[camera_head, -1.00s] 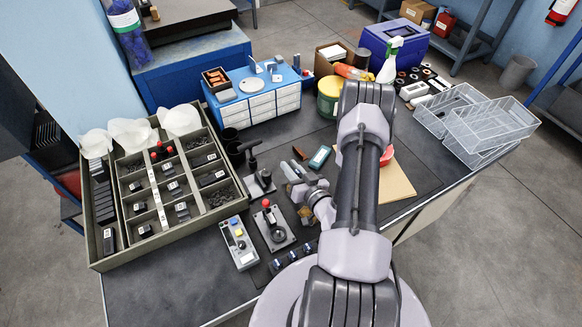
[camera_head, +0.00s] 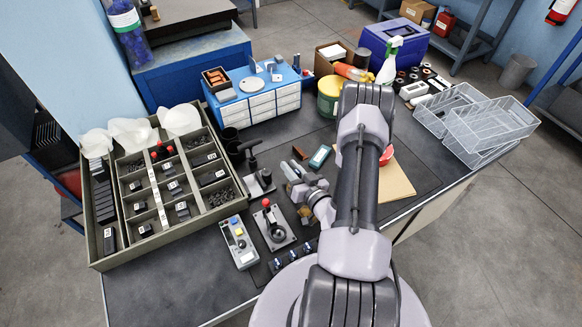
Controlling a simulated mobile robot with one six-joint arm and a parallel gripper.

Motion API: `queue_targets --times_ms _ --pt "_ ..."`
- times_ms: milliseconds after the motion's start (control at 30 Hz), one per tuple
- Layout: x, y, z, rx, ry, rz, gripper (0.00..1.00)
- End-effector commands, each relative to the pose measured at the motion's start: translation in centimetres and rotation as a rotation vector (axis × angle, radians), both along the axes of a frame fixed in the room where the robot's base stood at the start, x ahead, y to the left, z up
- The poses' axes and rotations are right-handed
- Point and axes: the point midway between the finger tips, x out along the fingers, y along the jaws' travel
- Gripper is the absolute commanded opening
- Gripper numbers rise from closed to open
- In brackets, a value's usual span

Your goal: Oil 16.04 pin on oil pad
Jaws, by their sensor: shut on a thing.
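My gripper (camera_head: 292,171) is over the middle of the dark bench, to the left of my arm and just right of the black lever stand. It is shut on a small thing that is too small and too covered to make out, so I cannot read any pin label. A teal block with a pale top (camera_head: 320,157) lies just beyond the gripper, apart from it. I cannot tell for sure which thing is the oil pad. A red round thing (camera_head: 387,154) on a tan board (camera_head: 395,184) is partly hidden by my arm.
A compartment tray (camera_head: 97,255) with small black parts fills the left. A lever press (camera_head: 274,228) and a grey button box (camera_head: 239,243) stand near the front edge. A blue drawer unit (camera_head: 255,105), green tub (camera_head: 328,97) and wire baskets (camera_head: 490,128) stand farther back.

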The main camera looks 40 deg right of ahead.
Motion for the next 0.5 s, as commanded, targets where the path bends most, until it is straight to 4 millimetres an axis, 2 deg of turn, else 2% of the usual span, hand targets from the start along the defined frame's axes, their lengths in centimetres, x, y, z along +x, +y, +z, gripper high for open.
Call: queue_targets --times_ms 333,500 --pt "-0.1 0.1 -0.3 -0.001 0.004 0.002 0.0" --pt "-0.1 0.1 1.0 0.0 0.004 0.001 0.0"
